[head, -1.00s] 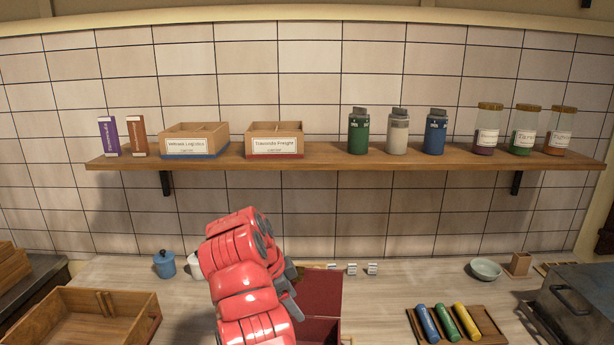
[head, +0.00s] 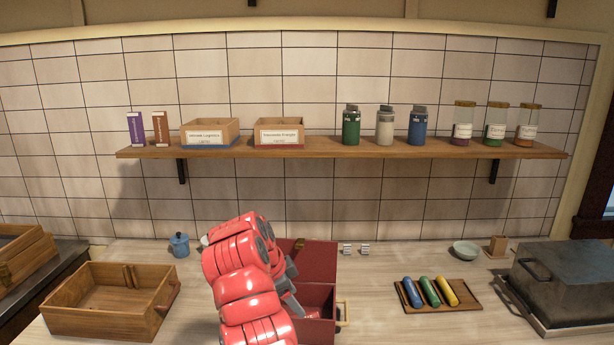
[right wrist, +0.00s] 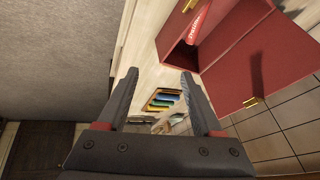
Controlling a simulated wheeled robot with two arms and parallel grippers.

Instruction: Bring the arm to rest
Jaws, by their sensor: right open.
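My red right arm comes up from the bottom in the head view, in front of an open red box (head: 318,262). My right gripper (head: 291,292) shows there only as grey parts beside the arm, mostly hidden by it. In the right wrist view my right gripper (right wrist: 160,76) has its two fingers spread with nothing between them. The red box (right wrist: 245,65) lies beyond the fingers to the right, with a red lettered item (right wrist: 199,24) inside. My left gripper is not in view.
A wooden crate (head: 60,316) stands at left and a blue pot (head: 180,245) behind it. At right a tray (head: 468,304) holds blue, green and yellow rollers, near a dark lidded pan (head: 575,280). A shelf (head: 340,152) with boxes, bottles and jars runs above.

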